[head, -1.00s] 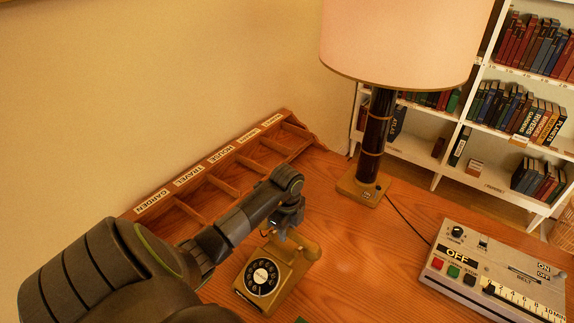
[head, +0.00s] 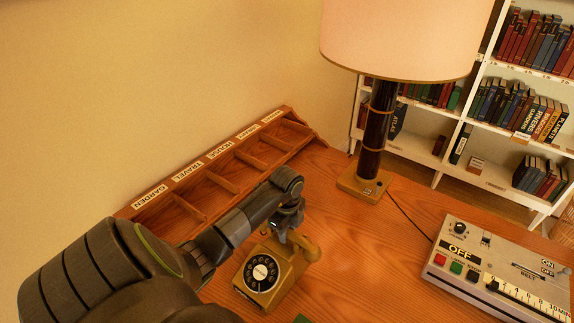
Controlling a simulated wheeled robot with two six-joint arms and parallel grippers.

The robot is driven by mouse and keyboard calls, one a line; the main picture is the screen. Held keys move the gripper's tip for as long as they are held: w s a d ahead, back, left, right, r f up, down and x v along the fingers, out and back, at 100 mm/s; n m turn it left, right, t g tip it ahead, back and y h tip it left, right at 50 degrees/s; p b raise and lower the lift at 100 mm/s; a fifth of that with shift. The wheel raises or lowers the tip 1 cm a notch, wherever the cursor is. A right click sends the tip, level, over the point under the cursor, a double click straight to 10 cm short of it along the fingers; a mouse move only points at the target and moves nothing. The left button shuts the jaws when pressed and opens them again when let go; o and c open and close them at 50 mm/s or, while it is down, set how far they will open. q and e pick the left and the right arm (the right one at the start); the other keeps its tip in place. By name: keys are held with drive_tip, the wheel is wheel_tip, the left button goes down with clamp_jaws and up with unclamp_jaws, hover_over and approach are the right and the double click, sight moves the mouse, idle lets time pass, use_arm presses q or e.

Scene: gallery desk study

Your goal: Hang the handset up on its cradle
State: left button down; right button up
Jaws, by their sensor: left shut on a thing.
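A mustard-coloured rotary telephone (head: 268,280) with a black dial stands on the wooden desk in the head view. Its handset (head: 303,244) shows at the top of the phone, partly hidden by my gripper. My left gripper (head: 284,232) reaches in from the left and is shut on the handset, right at the top of the phone. I cannot tell whether the handset rests fully on the cradle. My right gripper is not in view.
A wooden sorter with labelled compartments (head: 205,187) runs along the wall. A lamp (head: 374,140) stands behind the phone. A grey control box (head: 497,270) sits at the right. The desk (head: 360,250) between phone and box is clear.

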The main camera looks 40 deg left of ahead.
use_arm(q)
drive_tip(key=c, duration=1)
unclamp_jaws()
drive_tip(key=shift+c, duration=0.2)
wheel_tip(320, 180, up, 9)
drive_tip(key=shift+f+b, duration=0.1)
drive_tip(key=shift+b, duration=0.55)
wheel_tip(320, 180, up, 9)
drive_tip(key=p, duration=0.9)
drive_tip(key=shift+f, duration=0.2)
